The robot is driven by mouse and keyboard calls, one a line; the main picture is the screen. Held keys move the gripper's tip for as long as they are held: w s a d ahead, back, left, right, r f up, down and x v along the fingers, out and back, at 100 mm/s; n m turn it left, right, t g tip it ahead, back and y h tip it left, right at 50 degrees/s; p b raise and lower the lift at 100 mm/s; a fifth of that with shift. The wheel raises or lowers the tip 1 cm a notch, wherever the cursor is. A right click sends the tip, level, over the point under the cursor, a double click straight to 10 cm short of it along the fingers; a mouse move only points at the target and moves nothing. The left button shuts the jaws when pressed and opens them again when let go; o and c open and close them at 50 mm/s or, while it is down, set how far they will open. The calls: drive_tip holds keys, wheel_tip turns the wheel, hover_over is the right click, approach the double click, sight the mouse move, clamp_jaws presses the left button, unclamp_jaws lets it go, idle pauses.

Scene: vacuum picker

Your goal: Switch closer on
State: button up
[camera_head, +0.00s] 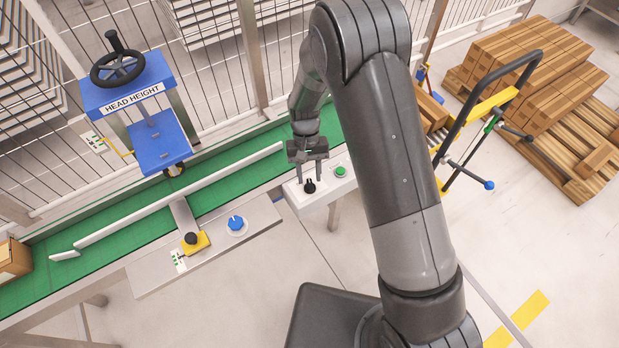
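A white control box (325,192) stands at the near edge of the green conveyor. On its top are a black knob (309,187) at the left and a green button (340,171) at the right. I can read no label saying closer on it. My gripper (310,180) points down over the left part of the box, its two fingers apart. The black knob shows between and just below the fingertips. I cannot tell whether the fingers touch it. The knob's exact turn position is too small to read.
A green conveyor (110,215) with a white guide rail runs behind the box. To the left are a blue dial (236,224), a dark knob on a yellow base (193,241) and a blue HEAD HEIGHT unit (130,90). A yellow-and-black cart (490,105) stands right.

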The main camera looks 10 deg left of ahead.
drive_tip(key=v, duration=0.8)
drive_tip(key=shift+w+r, duration=0.2)
drive_tip(key=shift+r, duration=0.1)
drive_tip(key=s+d+r+m+t+y, duration=0.1)
drive_tip(key=d+r+t, duration=0.1)
drive_tip(key=d+r, duration=0.65)
drive_tip(key=s+d+r+m+t+y, duration=0.1)
drive_tip(key=s+d+r+t, duration=0.1)
drive_tip(key=d+r, duration=0.65)
drive_tip(key=s+d+r+m+t, duration=0.1)
drive_tip(key=s+d+r+t, duration=0.1)
drive_tip(key=s+d+r, duration=0.3)
drive_tip(key=s+d+r+m+t, duration=0.1)
drive_tip(key=s+d+r+t, duration=0.2)
drive_tip(key=s+d+r, duration=0.3)
drive_tip(key=s, duration=0.4)
drive_tip(key=shift+t, duration=0.3)
